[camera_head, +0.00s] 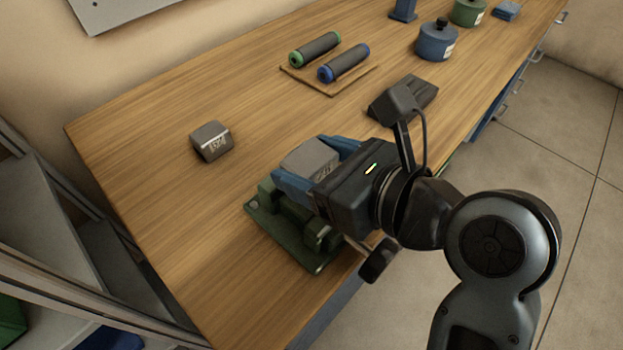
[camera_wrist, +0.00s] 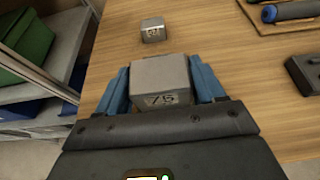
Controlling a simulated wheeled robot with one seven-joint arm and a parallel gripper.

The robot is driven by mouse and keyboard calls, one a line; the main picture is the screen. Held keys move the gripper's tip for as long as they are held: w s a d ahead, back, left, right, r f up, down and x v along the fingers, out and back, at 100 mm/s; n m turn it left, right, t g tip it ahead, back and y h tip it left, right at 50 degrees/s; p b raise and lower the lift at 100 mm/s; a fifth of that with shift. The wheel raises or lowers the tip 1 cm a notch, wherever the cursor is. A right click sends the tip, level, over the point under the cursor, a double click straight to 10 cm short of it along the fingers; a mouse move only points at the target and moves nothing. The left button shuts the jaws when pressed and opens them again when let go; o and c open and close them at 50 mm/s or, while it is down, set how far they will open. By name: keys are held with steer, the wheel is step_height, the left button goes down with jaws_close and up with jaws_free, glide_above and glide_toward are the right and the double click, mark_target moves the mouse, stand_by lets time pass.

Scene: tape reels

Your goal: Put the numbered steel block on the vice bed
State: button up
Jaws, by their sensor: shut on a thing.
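My gripper (camera_head: 306,160) has blue fingers shut on a grey steel block (camera_head: 312,155). In the wrist view the block (camera_wrist: 160,78) sits between the fingers, with a number like 75 on the face towards me. The green vice (camera_head: 268,222) stands near the table's front edge, directly below my gripper in the head view. My gripper and the block hide part of the vice, and I cannot tell whether the block touches its bed. A second numbered steel block (camera_head: 211,141) lies on the table to the left; it also shows in the wrist view (camera_wrist: 153,30).
Two dark rollers with green (camera_head: 315,49) and blue (camera_head: 344,63) ends lie on a wooden board (camera_head: 330,90). A dark grey block (camera_head: 415,95) lies behind my wrist. Blue (camera_head: 437,42) and green (camera_head: 468,12) canisters stand farther back. The table's left part is mostly clear.

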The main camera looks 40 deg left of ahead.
steer(key=shift+a+f, duration=0.3)
steer(key=shift+f, duration=1.75)
steer(key=o, duration=1.3)
steer(key=shift+f, duration=0.15)
steer(key=shift+d, duration=0.1)
steer(key=v, duration=1.2)
